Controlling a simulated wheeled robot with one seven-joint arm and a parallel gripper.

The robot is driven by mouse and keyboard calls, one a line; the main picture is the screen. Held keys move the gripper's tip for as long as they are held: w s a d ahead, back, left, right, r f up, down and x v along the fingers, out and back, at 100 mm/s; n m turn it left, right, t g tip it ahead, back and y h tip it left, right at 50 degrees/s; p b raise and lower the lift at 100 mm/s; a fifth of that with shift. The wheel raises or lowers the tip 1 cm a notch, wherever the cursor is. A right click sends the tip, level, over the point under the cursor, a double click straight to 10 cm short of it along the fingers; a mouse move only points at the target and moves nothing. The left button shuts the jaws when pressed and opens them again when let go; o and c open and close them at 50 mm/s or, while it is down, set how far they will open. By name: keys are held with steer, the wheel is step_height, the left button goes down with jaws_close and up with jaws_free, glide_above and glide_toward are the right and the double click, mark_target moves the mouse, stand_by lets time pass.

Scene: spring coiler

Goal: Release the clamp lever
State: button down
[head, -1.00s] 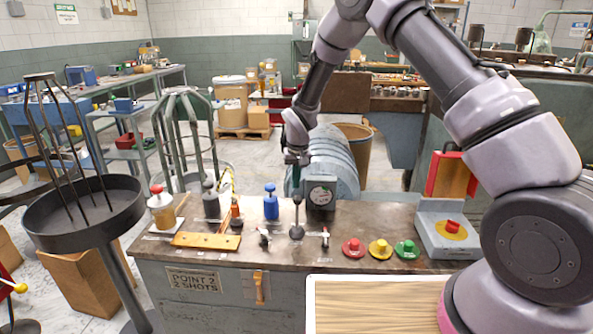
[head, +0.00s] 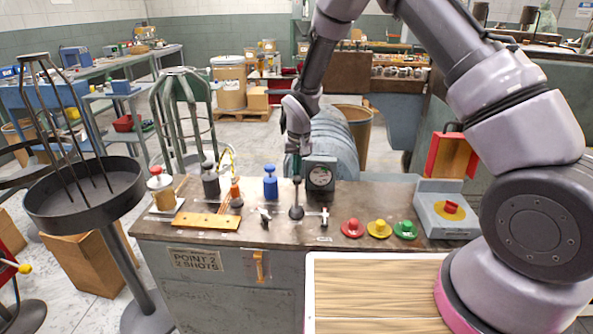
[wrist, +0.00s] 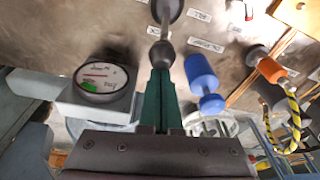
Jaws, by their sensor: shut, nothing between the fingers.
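A lever with a dark ball knob and round dark base (head: 296,212) stands on the bench; it seems to be the clamp lever, though its label is not readable. In the wrist view its ball knob (wrist: 160,53) and thin rod lie just ahead of my gripper (wrist: 161,73). The green fingers are closed together with nothing between them. Their tips are at the knob, touching or very close; I cannot tell which. In the head view my gripper (head: 296,170) points down above the lever, and the fingertips are small there.
A gauge box (head: 320,175) stands close to the fingers, and a blue plunger (head: 270,183) is on the other side. Red (head: 352,228), yellow (head: 378,229) and green (head: 406,229) buttons sit to the right. An orange bar (head: 206,221) lies at left.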

steer(key=shift+s+r, duration=0.2)
steer(key=shift+s, duration=0.15)
steer(key=shift+s+r, duration=0.15)
steer(key=shift+s, duration=0.35)
steer(key=shift+s+r, duration=0.15)
steer(key=shift+s, duration=0.35)
steer(key=s, duration=0.7)
steer(key=shift+s+a+f, duration=0.2)
steer(key=shift+f, duration=0.05)
steer(key=w+r, duration=0.3)
steer(key=w, duration=0.1)
steer(key=s+r, duration=0.6)
steer(key=shift+s, duration=0.25)
